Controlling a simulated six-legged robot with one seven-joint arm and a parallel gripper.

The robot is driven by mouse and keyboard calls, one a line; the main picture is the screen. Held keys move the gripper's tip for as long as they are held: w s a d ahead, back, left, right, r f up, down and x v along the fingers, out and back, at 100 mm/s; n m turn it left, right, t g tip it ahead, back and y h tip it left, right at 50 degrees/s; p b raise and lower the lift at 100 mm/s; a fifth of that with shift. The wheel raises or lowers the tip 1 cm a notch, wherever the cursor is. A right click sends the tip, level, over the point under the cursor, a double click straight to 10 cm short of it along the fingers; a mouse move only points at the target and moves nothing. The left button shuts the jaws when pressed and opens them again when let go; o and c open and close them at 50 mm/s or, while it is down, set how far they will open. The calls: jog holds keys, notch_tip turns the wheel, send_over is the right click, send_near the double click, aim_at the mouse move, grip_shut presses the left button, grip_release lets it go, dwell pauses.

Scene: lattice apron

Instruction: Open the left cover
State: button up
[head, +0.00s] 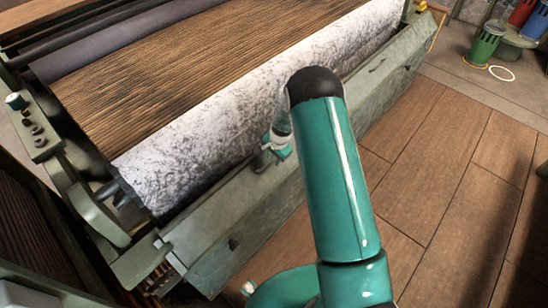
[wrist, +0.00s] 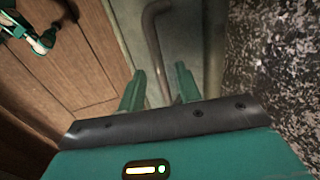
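The grey-green front casing of the machine runs along the mottled white roll. I take its near, lower-left section as the left cover (head: 225,222); its exact edges are hard to make out. My gripper (head: 277,148) is above the casing's top, partly hidden behind my arm. In the wrist view my gripper (wrist: 160,88) is open, its two green fingers apart. A bent grey rod, like a handle (wrist: 153,45), reaches down between the fingers against the grey-green panel (wrist: 200,45). I cannot tell whether the fingers touch it. The panel looks closed.
The mottled white roll (head: 225,120) lies close behind the casing, with brown slats (head: 190,55) beyond. Free wooden floor (head: 450,160) is at the right. A green bin (head: 487,45) and a white ring (head: 502,73) are at the far upper right.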

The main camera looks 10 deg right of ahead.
jog(key=shift+w+f, duration=0.1)
jog(key=shift+f, duration=0.15)
jog(key=shift+c, duration=0.4)
grip_shut()
